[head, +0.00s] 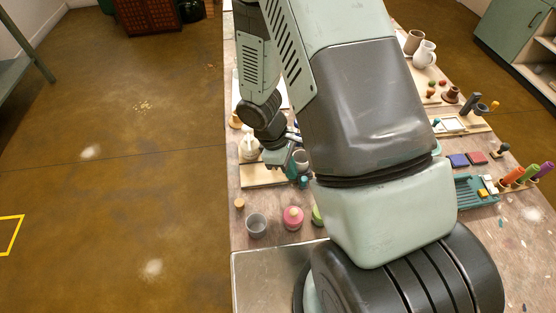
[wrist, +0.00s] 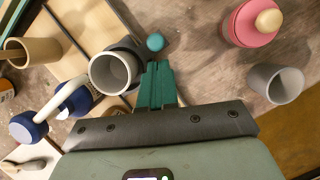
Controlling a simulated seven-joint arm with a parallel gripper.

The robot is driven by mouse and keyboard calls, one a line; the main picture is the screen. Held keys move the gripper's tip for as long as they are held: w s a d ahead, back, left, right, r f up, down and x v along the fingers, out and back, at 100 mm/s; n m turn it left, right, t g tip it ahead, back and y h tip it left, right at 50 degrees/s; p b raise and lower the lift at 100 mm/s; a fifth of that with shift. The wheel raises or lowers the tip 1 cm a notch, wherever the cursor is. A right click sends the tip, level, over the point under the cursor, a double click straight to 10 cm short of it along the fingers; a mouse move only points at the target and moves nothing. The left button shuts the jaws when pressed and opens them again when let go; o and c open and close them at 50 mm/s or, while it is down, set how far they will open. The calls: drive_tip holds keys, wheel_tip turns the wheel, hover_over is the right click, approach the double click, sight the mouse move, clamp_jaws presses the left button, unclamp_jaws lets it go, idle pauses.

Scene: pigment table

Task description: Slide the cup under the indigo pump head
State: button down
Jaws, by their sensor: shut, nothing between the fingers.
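A grey cup with a pale inside (wrist: 114,73) stands upright at the edge of a wooden board. It also shows in the head view (head: 302,157), beside the arm. My gripper (wrist: 157,66) is shut and empty, its teal fingers just right of the cup; I cannot tell whether they touch it. An indigo pump head (wrist: 28,128) with a white curved spout (wrist: 62,102) lies left of the cup in the wrist view, close to it and not over its mouth. Its lower part is partly hidden by my gripper body. In the head view I cannot make the pump out.
A teal ball-topped piece (wrist: 155,42) stands beside the fingertips. A pink bottle (head: 292,217) and a second grey cup (head: 256,225) stand nearer the front. A tan cup (wrist: 32,51) is on the far left in the wrist view. A metal tray (head: 262,272) fills the table's front corner.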

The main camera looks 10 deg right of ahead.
drive_tip(key=shift+s+d, duration=0.2)
drive_tip(key=shift+d, duration=0.15)
